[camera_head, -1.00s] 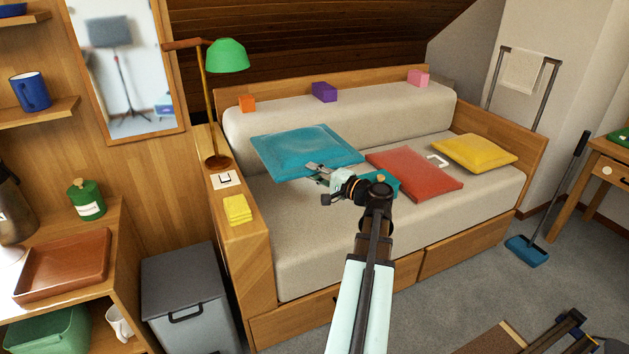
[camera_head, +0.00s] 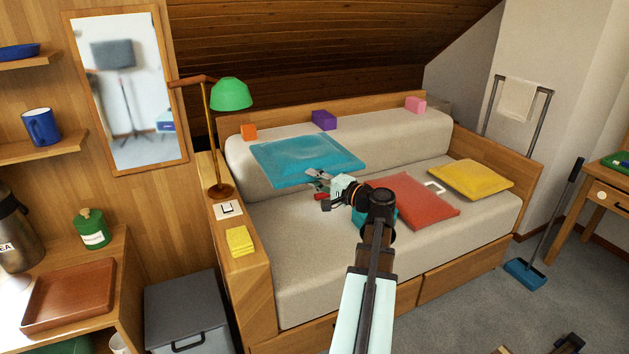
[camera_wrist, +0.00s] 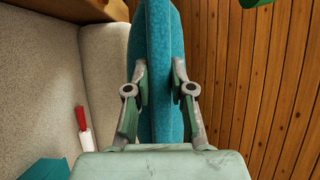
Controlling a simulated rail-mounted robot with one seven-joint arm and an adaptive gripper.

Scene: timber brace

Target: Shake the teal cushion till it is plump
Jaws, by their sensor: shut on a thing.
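The teal cushion (camera_head: 300,157) is a flat square in the head view, in front of the sofa's backrest at its left part. My gripper (camera_head: 318,178) is shut on the cushion's near edge. In the wrist view the cushion (camera_wrist: 160,45) stands edge-on between the two fingers of my gripper (camera_wrist: 160,88). The cushion seems to be held above the seat, tilted a little. Its underside is hidden in the head view.
On the sofa seat (camera_head: 300,260) lie a red cushion (camera_head: 415,203) and a yellow cushion (camera_head: 470,179). Orange (camera_head: 249,132), purple (camera_head: 324,120) and pink (camera_head: 415,104) blocks sit on the backrest. A green lamp (camera_head: 231,93) stands close left. Another teal item is partly hidden behind my arm.

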